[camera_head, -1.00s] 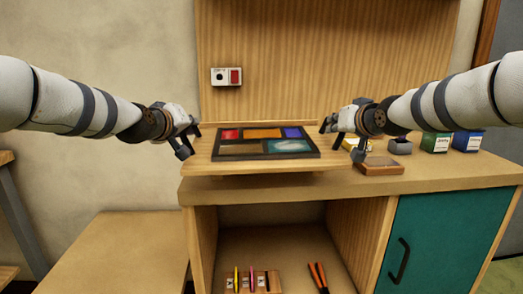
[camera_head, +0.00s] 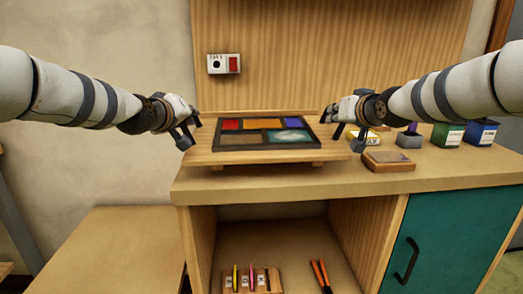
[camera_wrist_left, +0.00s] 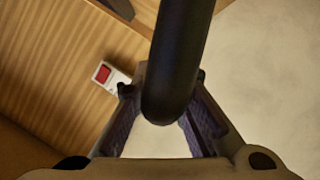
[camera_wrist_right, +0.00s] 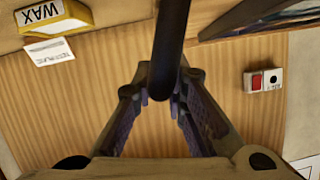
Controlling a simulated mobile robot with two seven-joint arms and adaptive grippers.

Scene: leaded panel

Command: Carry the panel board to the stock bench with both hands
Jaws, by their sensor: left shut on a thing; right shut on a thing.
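The panel board (camera_head: 225,157) is a pale wooden board with low feet under it, level in the head view. The leaded panel (camera_head: 268,133) lies on it, with red, orange, blue, brown and pale teal panes in a dark frame. My left gripper (camera_head: 187,137) is shut at the board's left end and my right gripper (camera_head: 345,134) is shut at its right end. In each wrist view a dark rounded bar (camera_wrist_left: 178,70) (camera_wrist_right: 170,50) runs between the fingers. The board appears over the left part of a wooden bench (camera_head: 430,178); any gap beneath is hard to judge.
A wooden block with a dark top (camera_head: 388,161), a yellow wax box (camera_wrist_right: 55,15), a small grey box (camera_head: 409,140), a green box (camera_head: 447,135) and a blue box (camera_head: 480,132) stand right of the board. A wooden back panel (camera_head: 300,60) rises behind. A lower bare surface (camera_head: 120,240) lies at left.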

